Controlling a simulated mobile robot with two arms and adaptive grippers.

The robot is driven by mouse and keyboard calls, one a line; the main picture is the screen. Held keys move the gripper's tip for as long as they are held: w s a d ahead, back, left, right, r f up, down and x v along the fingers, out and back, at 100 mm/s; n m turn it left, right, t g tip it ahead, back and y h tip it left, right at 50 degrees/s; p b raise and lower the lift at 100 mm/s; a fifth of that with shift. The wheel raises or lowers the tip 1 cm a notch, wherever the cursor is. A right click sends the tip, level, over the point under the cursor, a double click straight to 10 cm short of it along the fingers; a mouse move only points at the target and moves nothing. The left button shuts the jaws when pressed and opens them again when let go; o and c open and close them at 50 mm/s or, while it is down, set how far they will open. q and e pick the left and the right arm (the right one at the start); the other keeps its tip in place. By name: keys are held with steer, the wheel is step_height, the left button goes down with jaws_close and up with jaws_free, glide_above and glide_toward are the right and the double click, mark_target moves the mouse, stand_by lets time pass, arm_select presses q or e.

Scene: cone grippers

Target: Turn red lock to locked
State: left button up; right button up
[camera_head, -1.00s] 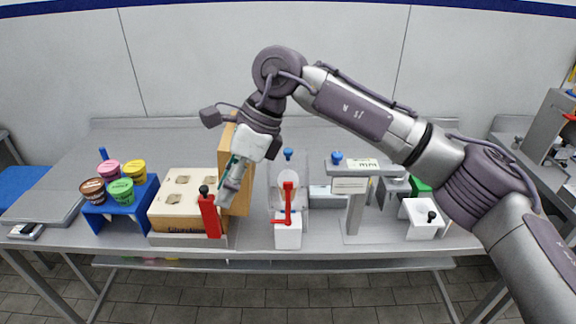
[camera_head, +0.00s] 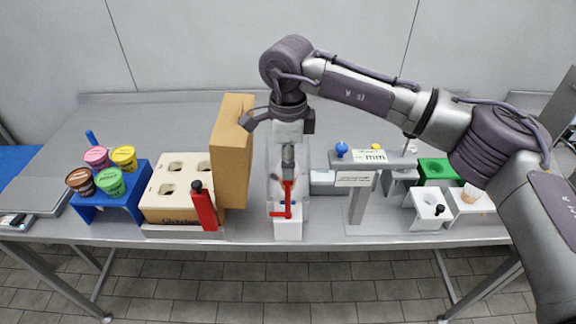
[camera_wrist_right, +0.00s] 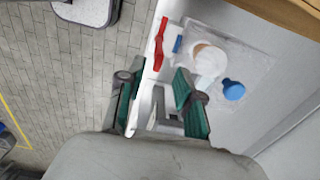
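The red lock handle (camera_head: 287,200) stands on a small white block (camera_head: 288,229) near the front edge of the table. It has an upright bar and a short foot to the left. In the right wrist view a red bar (camera_wrist_right: 160,45) lies just beyond the fingertips. My right gripper (camera_head: 289,166) points down, just above and behind the red handle. In the right wrist view its two green-padded fingers (camera_wrist_right: 158,82) are apart with nothing held between them. I cannot tell whether a finger touches the handle. My left gripper is not in view.
A tall brown box (camera_head: 232,150) stands close left of my gripper. A red bottle-shaped piece (camera_head: 204,208) stands before a cream holed box (camera_head: 180,185). A grey stand (camera_head: 360,200) rises to the right. A clear plate with a blue knob (camera_wrist_right: 233,90) lies beside the lock.

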step_height(320, 180, down, 2)
steer(key=shift+s+p, duration=0.15)
steer(key=shift+p, duration=0.15)
steer(key=shift+f, duration=0.55)
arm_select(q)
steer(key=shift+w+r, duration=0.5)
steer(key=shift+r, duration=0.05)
arm_select(e)
jaws_close()
